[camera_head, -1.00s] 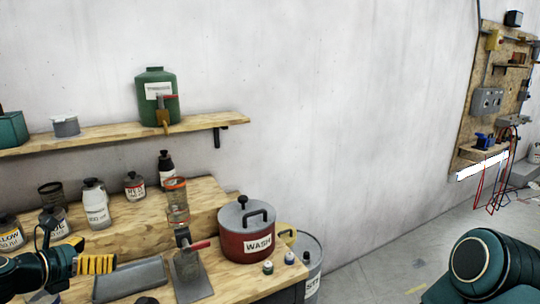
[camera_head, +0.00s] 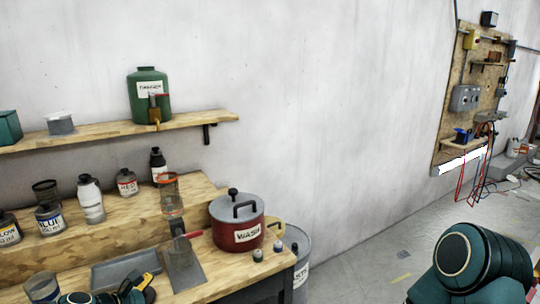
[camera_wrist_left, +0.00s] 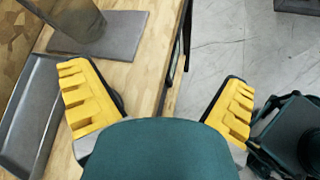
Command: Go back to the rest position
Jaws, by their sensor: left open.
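My left gripper (camera_wrist_left: 160,100) is open and empty in the left wrist view, its two yellow-padded fingers spread wide over the bench's front edge. In the head view the left gripper (camera_head: 137,285) shows at the bottom left, low over the bench in front of the grey tray (camera_head: 125,270). A teal part of my right arm (camera_head: 480,258) is at the bottom right of the head view. The right gripper is out of view.
The wooden bench (camera_head: 205,262) carries a red WASH pot (camera_head: 238,232), a metal stand (camera_head: 184,268), several bottles and a glass jar (camera_head: 41,287) close to the left gripper. A shelf (camera_head: 100,134) holds a green canister (camera_head: 150,97). Open floor (camera_head: 370,270) lies right of the bench.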

